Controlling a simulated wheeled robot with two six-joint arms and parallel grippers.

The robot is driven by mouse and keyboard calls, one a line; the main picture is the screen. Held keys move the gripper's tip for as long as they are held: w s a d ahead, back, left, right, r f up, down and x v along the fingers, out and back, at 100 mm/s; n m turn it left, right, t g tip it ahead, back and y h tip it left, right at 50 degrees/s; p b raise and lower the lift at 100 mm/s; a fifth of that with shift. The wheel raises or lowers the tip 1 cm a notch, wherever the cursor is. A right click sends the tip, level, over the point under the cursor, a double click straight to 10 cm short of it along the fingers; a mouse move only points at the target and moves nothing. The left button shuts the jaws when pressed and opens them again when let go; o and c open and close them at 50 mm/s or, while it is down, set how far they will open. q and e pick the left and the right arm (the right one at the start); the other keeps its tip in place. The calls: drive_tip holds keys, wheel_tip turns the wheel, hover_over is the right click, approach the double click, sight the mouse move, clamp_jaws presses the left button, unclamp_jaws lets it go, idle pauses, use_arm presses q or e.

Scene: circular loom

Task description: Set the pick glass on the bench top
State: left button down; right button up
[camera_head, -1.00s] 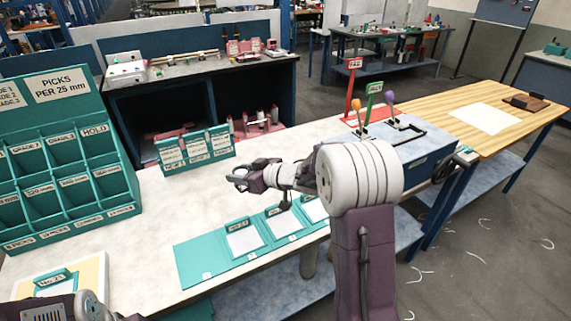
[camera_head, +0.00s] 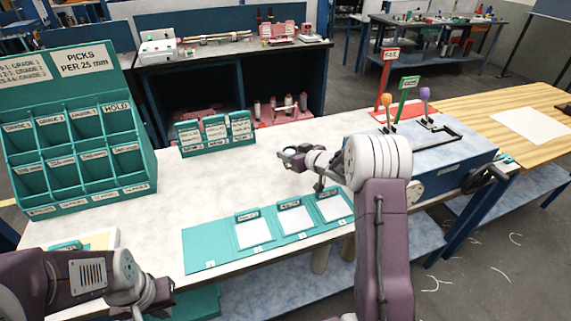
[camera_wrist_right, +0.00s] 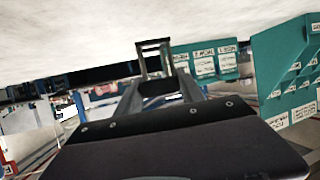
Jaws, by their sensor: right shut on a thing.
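The pick glass (camera_wrist_right: 153,58) shows in the right wrist view as a small dark open frame at the ends of my gripper's fingers. My right gripper (camera_wrist_right: 155,88) is shut on it. In the head view my right gripper (camera_head: 292,156) is over the pale bench top (camera_head: 165,200), between the small teal card stand and the teal mat. The pick glass is too small there to separate clearly from the fingers. How far it is above the bench cannot be told. My left gripper (camera_head: 150,300) is low at the left front edge, and its fingers are not clear.
A teal pigeonhole rack (camera_head: 85,150) stands on the left of the bench. The teal card stand (camera_head: 215,133) is at the back. A teal mat (camera_head: 205,250) with white cards lies along the front. A blue box with levers (camera_head: 440,155) is at the right.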

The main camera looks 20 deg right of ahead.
drive_tip(key=shift+x, duration=1)
drive_tip(key=shift+a+f+b, duration=0.1)
drive_tip(key=shift+f+b, duration=0.2)
drive_tip(key=shift+f, duration=1.8)
drive_tip(key=shift+s+f, duration=0.1)
drive_tip(key=o, duration=1.4)
